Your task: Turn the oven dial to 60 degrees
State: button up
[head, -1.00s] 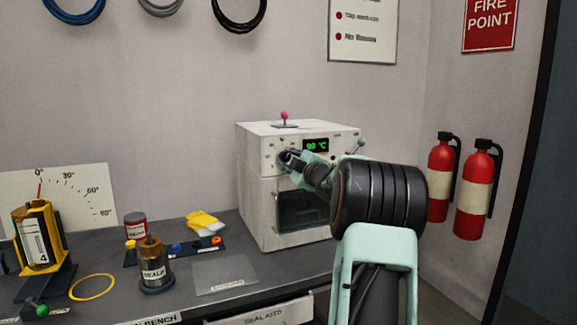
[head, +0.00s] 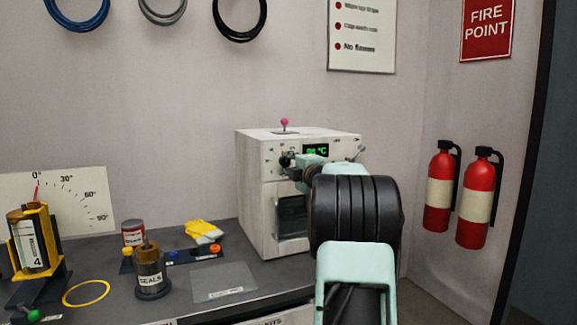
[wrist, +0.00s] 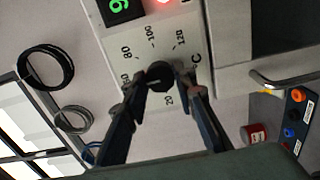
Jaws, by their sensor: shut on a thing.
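The white oven (head: 260,205) stands on the bench against the wall, with a lit green display (head: 316,150) whose digits are too blurred to read surely. Its round black dial (wrist: 160,76) shows in the wrist view, ringed by numbers such as 20, 80, 100 and 120. My gripper (wrist: 158,88) has one dark finger on each side of the dial and is shut on it. In the head view my gripper (head: 289,161) is at the oven's upper front panel and mostly hides the dial. I cannot tell exactly where the dial points.
The oven door handle (wrist: 285,82) sticks out near the gripper in the wrist view. A bench (head: 245,290) holds a seals container (head: 151,272), yellow gloves (head: 203,230) and a yellow ring (head: 86,293). Two fire extinguishers (head: 438,192) (head: 478,202) hang at the right.

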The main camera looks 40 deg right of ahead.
jog(key=o, duration=1.2)
jog(key=shift+c, duration=0.2)
jog(key=shift+s, duration=0.1)
jog(key=v, duration=1.1)
jog(key=shift+s+a, duration=0.2)
jog(key=shift+s, duration=0.2)
